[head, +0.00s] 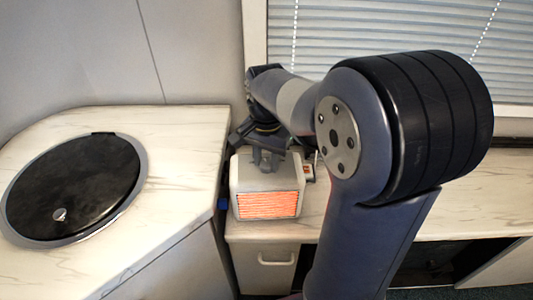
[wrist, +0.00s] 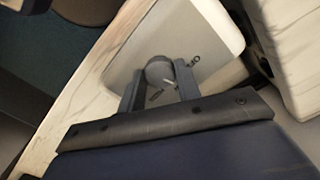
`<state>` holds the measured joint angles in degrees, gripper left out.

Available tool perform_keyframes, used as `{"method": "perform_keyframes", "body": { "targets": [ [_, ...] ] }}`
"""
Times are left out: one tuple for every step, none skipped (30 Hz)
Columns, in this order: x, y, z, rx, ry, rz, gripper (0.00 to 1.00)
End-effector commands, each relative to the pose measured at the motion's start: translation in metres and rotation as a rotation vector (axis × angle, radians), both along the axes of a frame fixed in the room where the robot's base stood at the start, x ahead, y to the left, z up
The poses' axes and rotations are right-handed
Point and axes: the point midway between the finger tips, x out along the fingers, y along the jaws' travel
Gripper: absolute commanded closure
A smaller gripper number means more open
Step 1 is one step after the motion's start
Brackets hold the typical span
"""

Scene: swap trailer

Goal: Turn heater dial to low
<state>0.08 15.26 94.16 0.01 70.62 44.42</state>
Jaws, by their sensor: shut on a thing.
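The heater (head: 267,188) is a small pale box with a glowing orange grille, standing on the lower counter in the middle of the head view. Its pale top fills the upper middle of the wrist view (wrist: 205,35). The round grey dial (wrist: 159,70) sits on that top, with small marks beside it. My gripper (wrist: 160,83) is shut on the dial, one finger on each side. In the head view my gripper (head: 266,158) reaches down onto the heater's top, and the dial is hidden there. I cannot read the dial's setting.
A higher counter on the left holds a round black lid (head: 75,185). The lower counter (head: 470,190) runs clear to the right, under a window with blinds (head: 400,35). A small red and white item (head: 308,172) stands just right of the heater. A drawer front (head: 275,262) is below it.

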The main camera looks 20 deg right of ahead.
Motion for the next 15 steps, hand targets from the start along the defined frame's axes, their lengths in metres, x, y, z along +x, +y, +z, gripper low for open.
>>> {"method": "perform_keyframes", "body": {
  "targets": [
    [0.0003,-0.0001,0.0025,-0.001,-0.001,-0.035,0.91],
    [0.0004,-0.0002,0.0024,-0.001,-0.001,-0.056,0.91],
    [0.0004,-0.0002,0.0021,-0.001,-0.001,-0.082,0.91],
    [0.0004,-0.0002,0.0020,-0.001,-0.001,-0.101,0.91],
    [0.0003,-0.0001,0.0018,-0.001,-0.001,-0.119,0.91],
    [0.0003,-0.0001,0.0017,-0.001,-0.001,-0.141,0.91],
    [0.0003,-0.0001,0.0016,-0.001,-0.001,-0.156,0.91],
    [0.0004,-0.0002,0.0015,-0.001,-0.001,-0.170,0.91],
    [0.0004,-0.0001,0.0013,-0.001,-0.001,-0.187,0.91],
    [0.0005,-0.0002,0.0012,-0.001,-0.001,-0.198,0.91],
    [0.0006,-0.0002,0.0012,-0.001,-0.002,-0.209,0.91],
    [0.0006,-0.0002,0.0010,-0.001,-0.002,-0.220,0.91],
    [0.0008,-0.0002,0.0010,-0.001,-0.002,-0.228,0.91],
    [0.0008,-0.0002,0.0009,-0.001,-0.002,-0.236,0.91],
    [0.0008,-0.0002,0.0008,-0.001,-0.002,-0.244,0.91]
  ]
}}
